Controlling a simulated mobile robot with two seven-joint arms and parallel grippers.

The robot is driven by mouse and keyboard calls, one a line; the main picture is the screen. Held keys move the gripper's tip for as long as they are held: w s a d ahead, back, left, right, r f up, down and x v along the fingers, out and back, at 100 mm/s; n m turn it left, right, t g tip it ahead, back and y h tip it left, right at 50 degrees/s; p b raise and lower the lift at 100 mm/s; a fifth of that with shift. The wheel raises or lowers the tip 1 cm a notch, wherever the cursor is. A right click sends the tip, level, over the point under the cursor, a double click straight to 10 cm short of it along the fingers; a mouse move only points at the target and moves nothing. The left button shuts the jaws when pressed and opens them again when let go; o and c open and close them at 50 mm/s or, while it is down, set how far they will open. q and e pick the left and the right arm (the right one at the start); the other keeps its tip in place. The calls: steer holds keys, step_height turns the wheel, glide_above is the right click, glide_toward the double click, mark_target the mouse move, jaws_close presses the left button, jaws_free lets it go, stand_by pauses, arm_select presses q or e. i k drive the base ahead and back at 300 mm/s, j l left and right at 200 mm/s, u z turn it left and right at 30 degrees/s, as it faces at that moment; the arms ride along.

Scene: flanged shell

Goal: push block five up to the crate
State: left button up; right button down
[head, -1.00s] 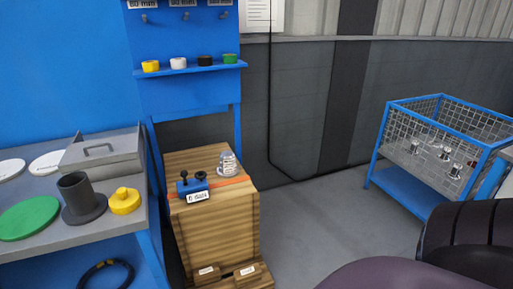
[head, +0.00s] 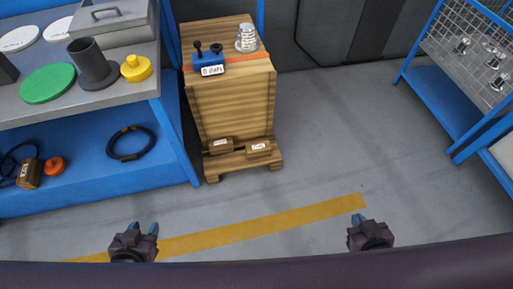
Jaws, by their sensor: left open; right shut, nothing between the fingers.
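The wooden crate (head: 232,103) stands on the floor beside the blue bench, on a low wooden base. Two small brown blocks with white labels, a left one (head: 221,146) and a right one (head: 258,150), sit at the foot of its front. Another labelled brown block (head: 30,175) is on the bench's lower shelf. The labels are too small to read, so I cannot tell which is block five. My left gripper (head: 145,228) is open and empty at the lower left. My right gripper (head: 357,219) is shut and empty at the lower right. Both are apart from the crate and blocks.
The blue bench (head: 178,135) stands left of the crate, with a black ring (head: 131,143) on its lower shelf. A blue mesh cart (head: 440,98) stands at the right. A yellow stripe (head: 260,227) crosses the floor. Floor between crate and cart is clear.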

mark_target(261, 149)
steer(key=z, duration=0.1)
steer(key=i+l+u, duration=0.1)
steer(key=l, duration=0.4)
steer(key=i+l+u, duration=0.15)
steer(key=l, duration=0.4)
steer(key=i+l+u, duration=0.1)
steer(key=l, duration=0.45)
steer(key=i+l+u, duration=0.15)
steer(key=l, duration=0.4)
steer(key=i+l+u, duration=0.1)
steer(key=l, duration=0.45)
steer(key=i, duration=1)
